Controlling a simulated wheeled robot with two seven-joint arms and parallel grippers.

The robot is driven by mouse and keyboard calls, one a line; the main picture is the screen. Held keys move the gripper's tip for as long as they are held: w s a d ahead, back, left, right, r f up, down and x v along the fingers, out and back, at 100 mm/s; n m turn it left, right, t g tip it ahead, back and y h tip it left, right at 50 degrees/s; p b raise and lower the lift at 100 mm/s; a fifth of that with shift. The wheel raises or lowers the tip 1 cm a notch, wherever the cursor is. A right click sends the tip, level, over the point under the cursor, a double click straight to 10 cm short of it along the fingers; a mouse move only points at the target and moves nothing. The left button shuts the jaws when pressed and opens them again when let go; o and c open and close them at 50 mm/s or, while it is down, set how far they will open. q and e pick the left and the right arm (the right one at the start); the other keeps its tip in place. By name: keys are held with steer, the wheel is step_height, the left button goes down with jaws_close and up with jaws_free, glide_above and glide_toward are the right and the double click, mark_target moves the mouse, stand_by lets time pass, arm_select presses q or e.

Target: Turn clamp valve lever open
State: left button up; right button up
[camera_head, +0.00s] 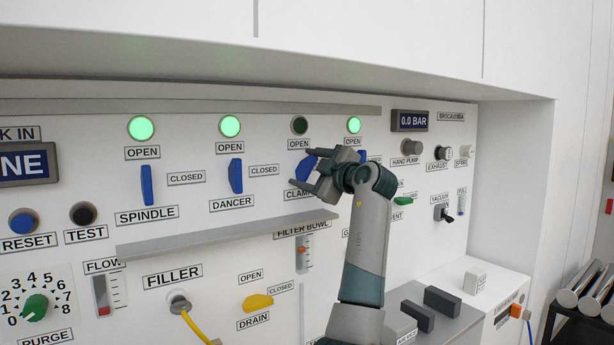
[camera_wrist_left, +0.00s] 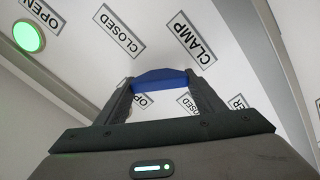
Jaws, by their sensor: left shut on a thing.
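The clamp valve lever (camera_head: 304,169) is blue and sits between an OPEN label (camera_head: 301,144) and the CLAMP label (camera_head: 300,191) in the head view. It is tilted and partly hidden by my left gripper (camera_head: 318,170). In the left wrist view the blue lever (camera_wrist_left: 166,78) spans between the two fingers of my left gripper (camera_wrist_left: 165,92), which is shut on it. The lamp (camera_head: 299,125) above the clamp's OPEN label is dark green, unlit. My right gripper is out of view.
The spindle lever (camera_head: 147,185) and dancer lever (camera_head: 235,176) stand upright to the left, under lit green lamps. Another blue lever (camera_head: 362,157) shows just right of my gripper. A grey ledge (camera_head: 215,235) juts out below. A yellow drain lever (camera_head: 258,302) is lower down.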

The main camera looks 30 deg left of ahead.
arm_select(q)
steer(key=shift+f+n+b, duration=0.1)
steer(key=shift+n+b, duration=0.3)
steer(key=shift+n, duration=0.8)
steer(key=shift+f+n+b, duration=0.1)
steer(key=shift+n+b, duration=0.6)
steer(key=shift+n, duration=0.5)
steer(key=shift+n+b, duration=0.3)
steer(key=shift+n, duration=0.8)
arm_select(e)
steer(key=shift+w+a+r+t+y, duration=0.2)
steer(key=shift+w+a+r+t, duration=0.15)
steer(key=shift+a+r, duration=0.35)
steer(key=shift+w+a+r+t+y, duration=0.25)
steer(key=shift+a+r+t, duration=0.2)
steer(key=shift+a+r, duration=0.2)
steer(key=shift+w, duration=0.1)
arm_select(q)
steer(key=o, duration=1.1)
steer(key=shift+s, duration=0.1)
steer(key=shift+c, duration=0.2)
